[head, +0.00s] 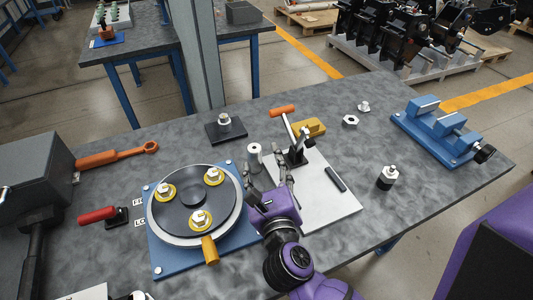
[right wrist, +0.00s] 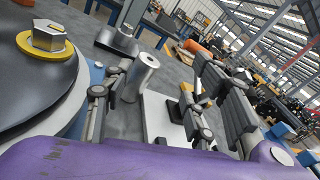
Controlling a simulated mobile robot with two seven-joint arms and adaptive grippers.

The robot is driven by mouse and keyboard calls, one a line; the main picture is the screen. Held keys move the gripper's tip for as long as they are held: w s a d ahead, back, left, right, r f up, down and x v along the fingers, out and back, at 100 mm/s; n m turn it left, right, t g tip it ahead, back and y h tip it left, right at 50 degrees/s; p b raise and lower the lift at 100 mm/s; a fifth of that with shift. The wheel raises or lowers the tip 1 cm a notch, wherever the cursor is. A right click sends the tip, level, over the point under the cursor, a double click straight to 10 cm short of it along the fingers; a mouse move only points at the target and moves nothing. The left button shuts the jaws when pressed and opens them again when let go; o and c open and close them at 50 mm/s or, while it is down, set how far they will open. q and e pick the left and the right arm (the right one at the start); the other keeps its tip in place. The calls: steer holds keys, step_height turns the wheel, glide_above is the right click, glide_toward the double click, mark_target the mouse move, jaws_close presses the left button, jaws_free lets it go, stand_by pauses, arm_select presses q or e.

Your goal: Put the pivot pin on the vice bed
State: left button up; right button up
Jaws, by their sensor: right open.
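A silver upright cylinder with a hole in its top (head: 254,155), probably the pivot pin, stands on the grey table beside the round fixture. It also shows in the right wrist view (right wrist: 138,78), standing just beyond and between my fingers. My right gripper (head: 269,172) is open and empty, low over the table between the fixture and a white plate; its spread fingers also show in the right wrist view (right wrist: 150,108). The blue vice (head: 440,128) stands at the table's right end, with an open bed between its blocks. My left gripper is not in view.
The round fixture (head: 193,205) with several yellow-ringed bolts is close left of my right gripper. A toggle clamp with an orange handle (head: 283,111) rises from the white plate (head: 330,209). A black-and-silver part (head: 387,177) stands right. Bare table lies before the vice.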

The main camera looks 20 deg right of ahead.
mark_target(256, 157)
steer(key=m, duration=0.1)
steer(key=a+f+m+g, duration=0.1)
steer(key=m, duration=0.1)
steer(key=shift+s+f, duration=0.3)
steer(key=shift+s, duration=0.1)
steer(key=shift+w+f+y, duration=0.1)
steer(key=shift+w+y, duration=0.05)
steer(key=shift+y, duration=0.25)
steer(key=p+x, duration=0.1)
steer(key=x, duration=0.6)
steer(key=shift+w+f, duration=0.15)
steer(key=shift+w, duration=0.05)
jaws_close()
